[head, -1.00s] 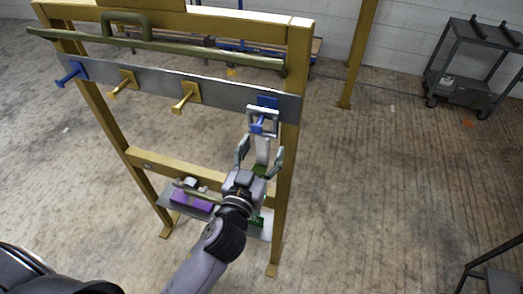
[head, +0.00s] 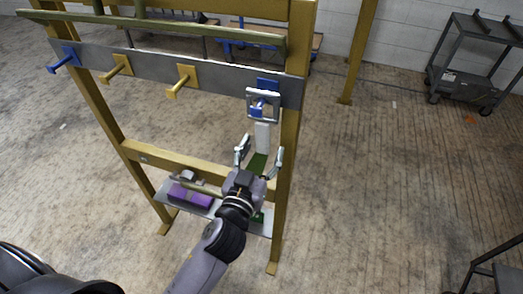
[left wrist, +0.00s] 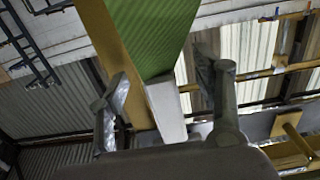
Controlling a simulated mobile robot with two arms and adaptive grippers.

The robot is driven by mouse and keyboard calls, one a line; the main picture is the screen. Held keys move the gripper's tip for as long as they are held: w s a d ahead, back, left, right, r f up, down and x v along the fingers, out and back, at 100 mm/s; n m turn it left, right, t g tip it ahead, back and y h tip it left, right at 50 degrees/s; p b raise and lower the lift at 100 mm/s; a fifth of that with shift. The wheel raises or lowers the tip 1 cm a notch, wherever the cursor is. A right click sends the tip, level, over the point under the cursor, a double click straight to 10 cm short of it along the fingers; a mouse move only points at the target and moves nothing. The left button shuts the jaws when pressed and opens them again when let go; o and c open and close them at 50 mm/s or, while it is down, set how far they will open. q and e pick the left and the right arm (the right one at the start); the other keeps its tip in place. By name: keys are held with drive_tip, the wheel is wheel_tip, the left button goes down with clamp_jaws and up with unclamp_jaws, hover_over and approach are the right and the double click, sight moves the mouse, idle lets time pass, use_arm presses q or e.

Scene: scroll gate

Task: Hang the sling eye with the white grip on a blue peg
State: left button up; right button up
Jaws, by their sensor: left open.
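The sling eye (head: 250,108) is a square silver-grey frame. In the head view it surrounds the right-hand blue peg (head: 257,107), whose tip shows in its opening. The white grip (head: 262,136) hangs below the eye, with the green sling (head: 257,164) under it. My left gripper (head: 261,148) is open, its fingers on either side of the lower grip and the sling, apparently not closed on them. In the left wrist view the white grip (left wrist: 166,112) and green sling (left wrist: 150,38) show between the open fingers (left wrist: 168,88). My right gripper is out of view.
The grey rail (head: 220,80) also carries two yellow pegs (head: 184,80) and a blue peg (head: 63,60) at far left. The yellow frame's right post (head: 287,160) stands close beside my left gripper. A low shelf (head: 160,192) holds a purple block (head: 190,196).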

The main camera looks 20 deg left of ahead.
use_arm(q)
wheel_tip(320, 180, down, 7)
drive_tip(key=b, duration=0.6)
idle(0.4)
drive_tip(key=shift+s+f, duration=0.1)
drive_tip(key=s+b, duration=0.3)
drive_tip(key=s, duration=0.7)
drive_tip(key=shift+s+a+b, duration=0.2)
drive_tip(key=shift+s+b, duration=0.15)
drive_tip(key=shift+s, duration=0.05)
